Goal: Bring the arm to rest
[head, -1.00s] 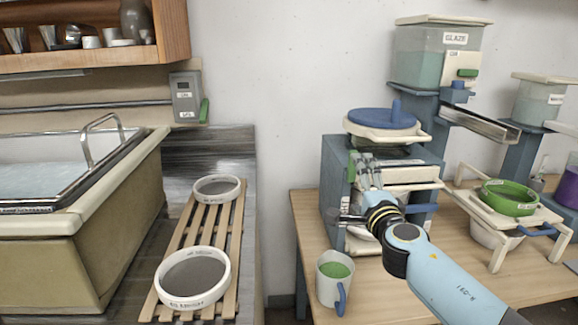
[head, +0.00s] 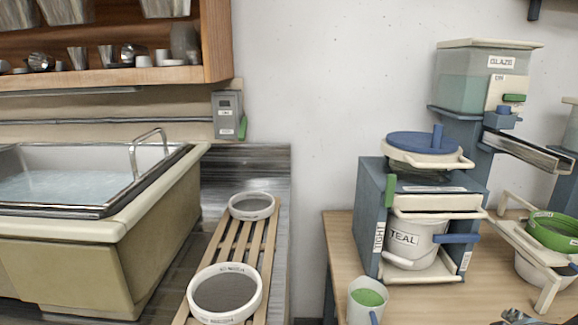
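A small part of my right gripper (head: 522,316) shows at the bottom right edge of the head view, in front of the wooden table. Most of it is cut off by the frame, so its fingers cannot be judged. It is apart from the blue stand (head: 371,215) and from the white bucket labelled TEAL (head: 405,240) inside that stand. My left gripper is not in view.
A mug of green glaze (head: 367,297) stands at the table's front. A green sieve (head: 555,230) sits on a cream frame at right. A glaze tank (head: 465,80) stands behind. Two round sieves (head: 225,292) lie on a slatted rack beside the sink (head: 100,250).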

